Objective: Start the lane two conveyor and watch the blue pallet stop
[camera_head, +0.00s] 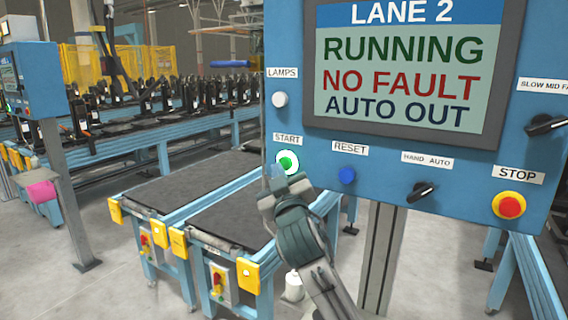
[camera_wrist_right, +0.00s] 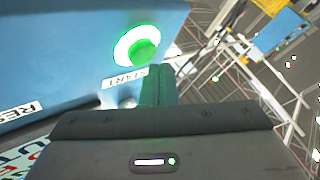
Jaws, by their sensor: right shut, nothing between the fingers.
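The blue lane 2 control panel (camera_head: 400,160) fills the upper right of the head view. Its screen (camera_head: 405,85) reads RUNNING, NO FAULT, AUTO OUT. The green START button (camera_head: 288,162) is lit, and it also shows lit in the right wrist view (camera_wrist_right: 143,50). My right gripper (camera_head: 277,173) is shut and empty, its tip just below and left of START. Its closed fingers (camera_wrist_right: 156,85) show in the wrist view beside the button; contact cannot be told. Dark conveyor beds (camera_head: 228,212) lie behind the arm. I cannot make out a blue pallet. My left gripper is out of view.
The panel also carries a blue RESET button (camera_head: 347,175), a HAND/AUTO knob (camera_head: 421,191), a red STOP button (camera_head: 509,205) and a white lamp (camera_head: 280,99). Another blue panel (camera_head: 28,80) stands at the left.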

